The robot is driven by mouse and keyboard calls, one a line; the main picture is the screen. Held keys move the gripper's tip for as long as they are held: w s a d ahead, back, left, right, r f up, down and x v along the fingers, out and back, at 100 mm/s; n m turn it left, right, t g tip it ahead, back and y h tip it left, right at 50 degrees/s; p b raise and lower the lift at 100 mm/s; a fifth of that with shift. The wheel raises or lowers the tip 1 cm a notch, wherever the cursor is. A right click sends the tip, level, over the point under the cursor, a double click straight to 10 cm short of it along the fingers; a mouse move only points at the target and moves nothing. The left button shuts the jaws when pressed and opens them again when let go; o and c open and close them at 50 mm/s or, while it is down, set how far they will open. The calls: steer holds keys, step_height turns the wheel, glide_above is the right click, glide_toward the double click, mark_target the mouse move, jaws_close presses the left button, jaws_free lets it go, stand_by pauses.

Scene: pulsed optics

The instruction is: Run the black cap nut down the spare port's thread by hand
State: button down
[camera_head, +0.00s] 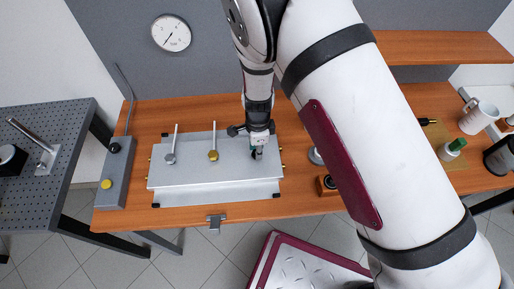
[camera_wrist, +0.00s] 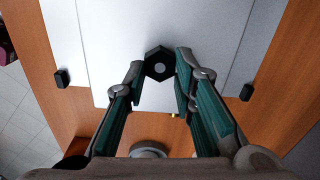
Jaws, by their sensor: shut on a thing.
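The black cap nut (camera_wrist: 160,64) is a hexagon with a pale round centre in the wrist view. My gripper (camera_wrist: 161,70) is shut on it, one fingertip at each side. In the head view my gripper (camera_head: 257,152) points down over the right end of the light grey plate box (camera_head: 195,182). The nut is small and dark there, mostly covered by the fingers. The spare port and its thread are hidden under the nut and fingers, so I cannot tell how far down the nut sits.
A grey control box (camera_head: 115,170) stands farther left on the wooden bench (camera_head: 140,213). A mug (camera_head: 478,117) is at the far right.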

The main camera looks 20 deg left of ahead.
steer(key=shift+d+m, duration=0.1)
steer(key=shift+m, duration=0.8)
steer(key=shift+m, duration=1.2)
steer(key=c, duration=1.2)
jaws_free()
steer(key=shift+c, duration=0.2)
step_height(320, 180, up, 16)
